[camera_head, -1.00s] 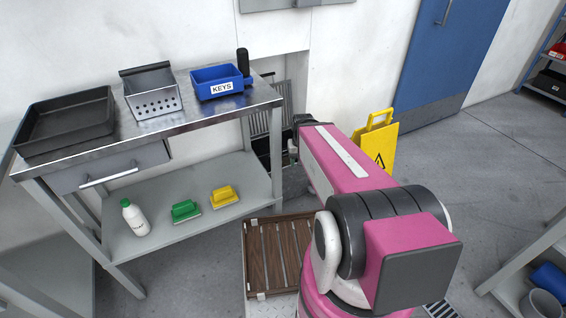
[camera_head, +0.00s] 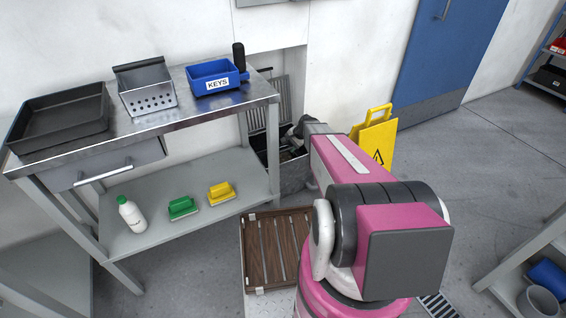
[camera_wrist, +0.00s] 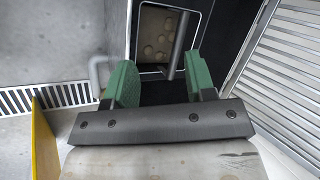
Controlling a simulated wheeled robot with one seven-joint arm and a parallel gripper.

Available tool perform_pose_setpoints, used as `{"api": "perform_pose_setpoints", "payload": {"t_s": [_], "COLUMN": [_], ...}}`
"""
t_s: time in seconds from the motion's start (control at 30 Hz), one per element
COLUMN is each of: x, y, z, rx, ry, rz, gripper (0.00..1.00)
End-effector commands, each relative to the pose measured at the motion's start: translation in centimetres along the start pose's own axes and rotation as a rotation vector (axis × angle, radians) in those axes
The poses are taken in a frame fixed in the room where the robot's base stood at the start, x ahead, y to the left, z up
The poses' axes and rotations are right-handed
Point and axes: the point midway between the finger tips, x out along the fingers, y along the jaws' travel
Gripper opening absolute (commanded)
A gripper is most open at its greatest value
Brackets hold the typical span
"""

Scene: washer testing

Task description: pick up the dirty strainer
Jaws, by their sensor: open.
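In the wrist view, a square metal-rimmed piece with a brown, spotted face (camera_wrist: 155,33) lies just beyond my fingertips; it looks like the dirty strainer. A grey bar (camera_wrist: 179,42) crosses it, close to the right finger. My gripper (camera_wrist: 157,76) has two green fingers spread apart with nothing clearly held between them. In the head view, my arm reaches down into the wall recess over a dark bin (camera_head: 292,177), and the fingers and strainer cannot be made out there. A clean-looking perforated steel container (camera_head: 150,99) stands on the steel table.
The steel table (camera_head: 190,110) stands left of the arm, with a black tray (camera_head: 60,120) and a blue KEYS bin (camera_head: 215,78). Ribbed metal panels (camera_wrist: 290,70) flank the gripper at right. A yellow floor sign (camera_head: 376,140) stands right of the arm.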

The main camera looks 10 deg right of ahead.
Motion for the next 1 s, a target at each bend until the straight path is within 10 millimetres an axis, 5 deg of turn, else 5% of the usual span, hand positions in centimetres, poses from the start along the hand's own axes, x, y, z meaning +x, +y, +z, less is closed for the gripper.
{"api": "perform_pose_setpoints", "payload": {"t_s": [0.03,0.1,0.3,1.0], "x": [2.0,3.6,5.7,12.2], "y": [-0.4,-0.7,-0.8,-1.7], "z": [-2.8,-4.8,-8.0,-8.1], "rx": [0.065,0.147,0.279,0.292], "ry": [0.0,0.001,0.001,0.001], "rz": [-0.032,-0.074,-0.14,-0.147], "gripper": [0.5,0.5,0.5,0.5]}}
